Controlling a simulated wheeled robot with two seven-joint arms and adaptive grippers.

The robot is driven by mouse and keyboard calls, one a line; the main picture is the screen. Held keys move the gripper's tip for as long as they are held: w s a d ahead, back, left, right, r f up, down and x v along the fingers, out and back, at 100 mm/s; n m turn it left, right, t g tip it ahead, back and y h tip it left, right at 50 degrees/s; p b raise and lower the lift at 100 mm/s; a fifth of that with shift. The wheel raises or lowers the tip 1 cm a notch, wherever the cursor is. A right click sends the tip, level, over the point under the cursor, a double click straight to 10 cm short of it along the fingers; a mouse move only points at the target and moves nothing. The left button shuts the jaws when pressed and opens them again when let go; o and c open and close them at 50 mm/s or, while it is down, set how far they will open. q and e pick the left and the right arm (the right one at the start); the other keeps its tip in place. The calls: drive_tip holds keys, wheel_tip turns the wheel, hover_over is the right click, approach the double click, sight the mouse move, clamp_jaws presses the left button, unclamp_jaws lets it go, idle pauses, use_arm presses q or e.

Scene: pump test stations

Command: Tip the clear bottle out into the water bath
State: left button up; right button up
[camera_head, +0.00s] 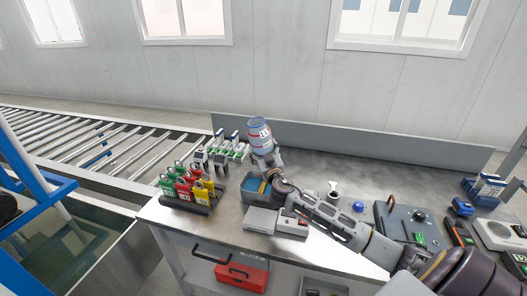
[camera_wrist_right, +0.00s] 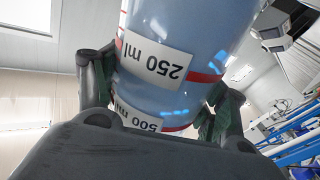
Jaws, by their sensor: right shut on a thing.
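The clear bottle (camera_head: 258,134) looks bluish, with red bands and white labels. My right gripper (camera_head: 264,160) is shut on it and holds it up over the back of the bench. In the right wrist view the bottle (camera_wrist_right: 170,55) fills the space between the two fingers, and its "250 ml" and "500 ml" labels read upside down. The water bath (camera_head: 246,194), an open grey tub with a blue inside, sits on the bench just below and in front of the bottle. My right forearm and wrist hide its right part. My left gripper is not in view.
A rack of green, red and yellow tags (camera_head: 188,190) stands left of the bath. A grey box (camera_head: 261,220) lies in front of it. A small white-topped bottle (camera_head: 333,189) and blue cap (camera_head: 358,206) stand right of my arm. Devices crowd the bench's right end.

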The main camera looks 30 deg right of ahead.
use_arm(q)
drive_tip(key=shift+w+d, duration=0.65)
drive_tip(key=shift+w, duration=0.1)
use_arm(e)
drive_tip(key=shift+d+r+n+t, duration=0.1)
drive_tip(key=shift+d+n+t, duration=0.2)
drive_tip(key=shift+d+n, duration=0.2)
idle(0.4)
